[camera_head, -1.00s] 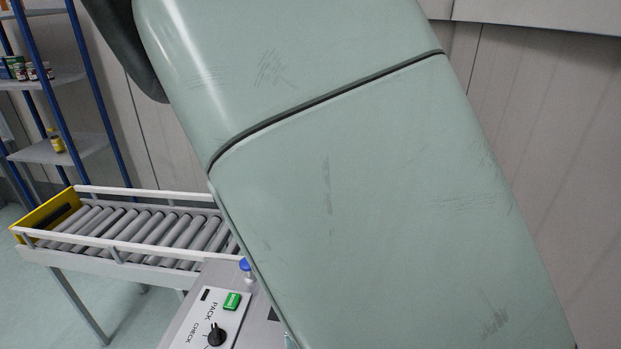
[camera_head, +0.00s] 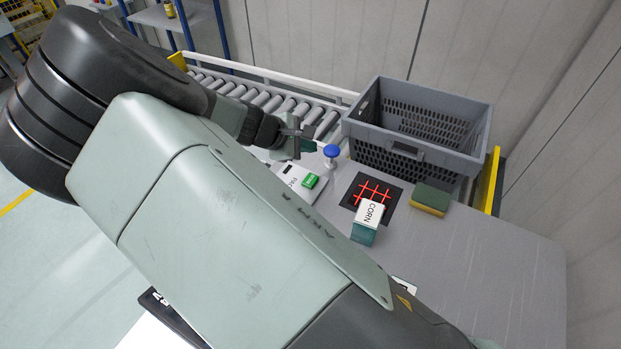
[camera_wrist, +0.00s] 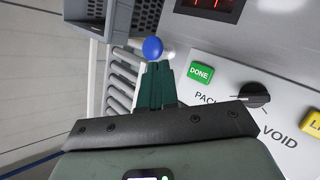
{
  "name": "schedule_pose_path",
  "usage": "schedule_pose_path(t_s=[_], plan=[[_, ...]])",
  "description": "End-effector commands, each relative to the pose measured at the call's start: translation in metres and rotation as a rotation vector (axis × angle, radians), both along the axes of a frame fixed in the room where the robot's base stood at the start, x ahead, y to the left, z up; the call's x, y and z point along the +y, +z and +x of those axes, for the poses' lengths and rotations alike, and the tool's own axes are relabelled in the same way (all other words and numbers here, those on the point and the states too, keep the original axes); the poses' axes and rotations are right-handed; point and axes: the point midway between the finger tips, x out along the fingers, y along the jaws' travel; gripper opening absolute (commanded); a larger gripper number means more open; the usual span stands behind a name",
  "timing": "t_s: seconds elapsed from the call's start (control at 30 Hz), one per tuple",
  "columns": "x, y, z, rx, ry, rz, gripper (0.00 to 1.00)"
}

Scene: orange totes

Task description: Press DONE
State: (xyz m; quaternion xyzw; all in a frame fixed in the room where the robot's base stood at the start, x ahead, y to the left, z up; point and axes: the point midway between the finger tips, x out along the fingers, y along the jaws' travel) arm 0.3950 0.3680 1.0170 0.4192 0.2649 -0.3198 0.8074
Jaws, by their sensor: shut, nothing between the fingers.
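The green DONE button (camera_wrist: 200,72) sits on a pale control panel (camera_wrist: 240,72), beside the black dial (camera_wrist: 254,95), in the wrist view. The button also shows in the head view (camera_head: 310,181), with the dial hidden behind my arm. My gripper (camera_wrist: 157,68) has its dark green fingers together and empty. In the wrist view the fingertips are left of the button, close to the blue knob (camera_wrist: 152,47). In the head view my gripper (camera_head: 308,146) is above and slightly left of the button. I see no contact with it.
A sponge (camera_head: 430,199) lies to the right. A yellow button (camera_wrist: 313,122) is beyond the dial.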

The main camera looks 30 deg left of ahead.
Motion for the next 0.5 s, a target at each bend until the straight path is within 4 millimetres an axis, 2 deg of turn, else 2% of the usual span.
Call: schedule_pose_path(t_s=[0.23,0.5], plan=[[-0.001,-0.010,0.000,0.001,-0.003,-0.001,0.00],[-0.001,-0.047,0.000,0.001,-0.002,-0.002,0.00]])
